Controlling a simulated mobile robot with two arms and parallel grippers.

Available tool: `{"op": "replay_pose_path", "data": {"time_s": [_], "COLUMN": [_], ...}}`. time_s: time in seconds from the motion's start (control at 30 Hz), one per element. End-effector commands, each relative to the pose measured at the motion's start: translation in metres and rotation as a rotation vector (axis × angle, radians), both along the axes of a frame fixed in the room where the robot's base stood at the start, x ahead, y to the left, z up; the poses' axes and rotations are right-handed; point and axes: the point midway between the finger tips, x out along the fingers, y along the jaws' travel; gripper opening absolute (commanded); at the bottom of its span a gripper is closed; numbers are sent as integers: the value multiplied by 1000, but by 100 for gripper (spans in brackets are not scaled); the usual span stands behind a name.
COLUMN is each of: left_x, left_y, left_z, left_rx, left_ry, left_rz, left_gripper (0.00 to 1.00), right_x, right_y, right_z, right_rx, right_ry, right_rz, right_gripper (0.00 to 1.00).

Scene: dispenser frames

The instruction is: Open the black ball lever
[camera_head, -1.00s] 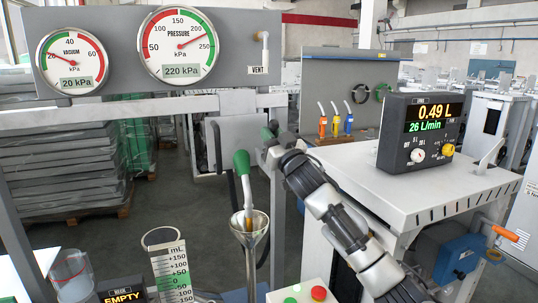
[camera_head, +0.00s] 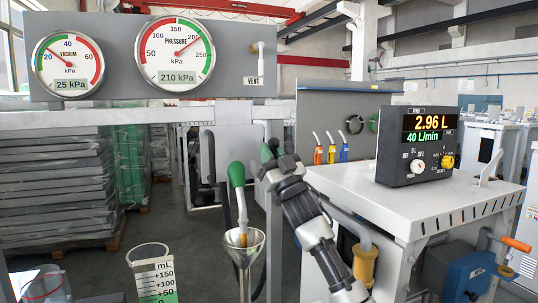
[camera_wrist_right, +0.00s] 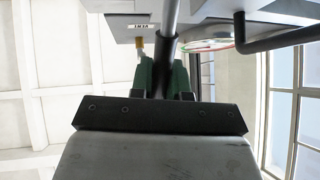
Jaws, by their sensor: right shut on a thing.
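In the head view my right gripper (camera_head: 268,153) reaches up to the grey post left of the white cabinet, its green fingertips at the post. In the right wrist view the green fingers (camera_wrist_right: 163,78) are shut on a dark rod with a black sleeve (camera_wrist_right: 165,50), taken to be the black ball lever. The rod runs up between the fingers toward the panel. The ball is not visible, and the lever is hidden behind my gripper in the head view. My left gripper is not in view.
A green-handled nozzle (camera_head: 237,174) stands in a metal funnel (camera_head: 243,243) left of my arm. The meter (camera_head: 418,146) reads 2.96 L and 40 L/min on the cabinet (camera_head: 420,205). Vacuum (camera_head: 67,65) shows 25 kPa and pressure (camera_head: 175,57) 210 kPa. An orange-handled valve (camera_head: 515,243) is at right.

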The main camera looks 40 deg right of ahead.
Motion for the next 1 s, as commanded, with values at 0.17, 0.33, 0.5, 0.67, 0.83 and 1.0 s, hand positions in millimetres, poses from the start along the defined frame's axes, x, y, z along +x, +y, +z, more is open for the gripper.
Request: {"op": "replay_pose_path", "data": {"time_s": [0.17, 0.33, 0.5, 0.67, 0.83, 1.0], "left_x": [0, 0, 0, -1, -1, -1], "left_y": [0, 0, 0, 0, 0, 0], "left_z": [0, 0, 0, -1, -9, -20], "left_rx": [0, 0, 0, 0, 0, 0], "left_ry": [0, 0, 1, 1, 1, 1], "left_rz": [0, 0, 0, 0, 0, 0], "left_gripper": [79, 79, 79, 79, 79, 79], "right_x": [-3, -3, -1, -2, -14, -40], "right_y": [0, 0, 0, 0, 0, -1], "right_z": [5, 5, 2, -1, -17, -41], "right_rx": [-4, -3, -2, -1, -1, -3], "right_ry": [-13, -11, -6, -2, 0, -2], "right_rz": [0, 1, 1, 1, 0, 0], "right_gripper": [0, 38, 42, 42, 42, 42]}}
